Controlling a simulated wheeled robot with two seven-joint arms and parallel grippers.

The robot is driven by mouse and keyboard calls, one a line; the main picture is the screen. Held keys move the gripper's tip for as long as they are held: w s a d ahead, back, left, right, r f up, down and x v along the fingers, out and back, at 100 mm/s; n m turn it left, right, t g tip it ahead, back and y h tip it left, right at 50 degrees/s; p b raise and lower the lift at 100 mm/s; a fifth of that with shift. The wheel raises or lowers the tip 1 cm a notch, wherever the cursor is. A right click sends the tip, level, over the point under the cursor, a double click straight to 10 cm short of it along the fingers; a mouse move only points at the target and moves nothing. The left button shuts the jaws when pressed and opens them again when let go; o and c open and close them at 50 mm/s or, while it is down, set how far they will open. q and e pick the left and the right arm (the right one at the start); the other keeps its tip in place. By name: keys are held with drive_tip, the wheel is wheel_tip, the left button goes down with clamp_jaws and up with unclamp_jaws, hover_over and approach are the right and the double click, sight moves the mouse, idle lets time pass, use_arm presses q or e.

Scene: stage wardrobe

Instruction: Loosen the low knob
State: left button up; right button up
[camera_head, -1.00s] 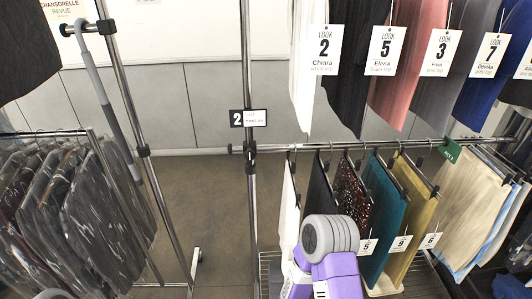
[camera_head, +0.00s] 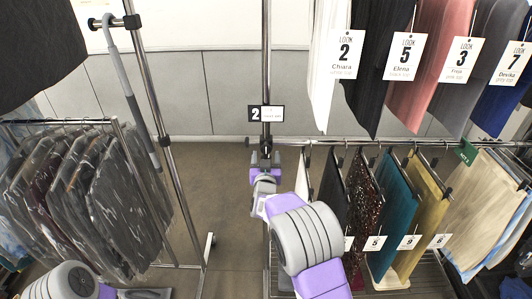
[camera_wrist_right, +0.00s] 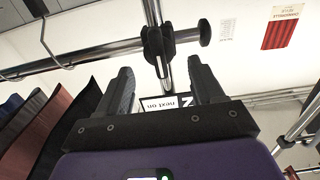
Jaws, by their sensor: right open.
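A black clamp (camera_head: 265,146) with dark knob parts sits on the middle upright, at the end of the lower rail. It shows above the fingers in the right wrist view (camera_wrist_right: 157,44), with a round black end piece (camera_wrist_right: 205,32) beside it. My right gripper (camera_head: 264,160) is just below the clamp in the head view, partly covering the post there. In the right wrist view its two black fingers (camera_wrist_right: 166,85) are spread, with nothing held between them. Whether a finger touches the knob cannot be told.
A "2" sign (camera_head: 266,113) is on the upright above the clamp. Hanging trousers and skirts (camera_head: 395,205) crowd the low rail to the right, with labelled tops above. Bagged garments (camera_head: 75,200) hang at left.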

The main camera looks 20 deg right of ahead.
sight(266, 151)
drive_tip(key=shift+x, duration=1.65)
drive_tip(key=shift+c, duration=0.2)
drive_tip(key=c, duration=1)
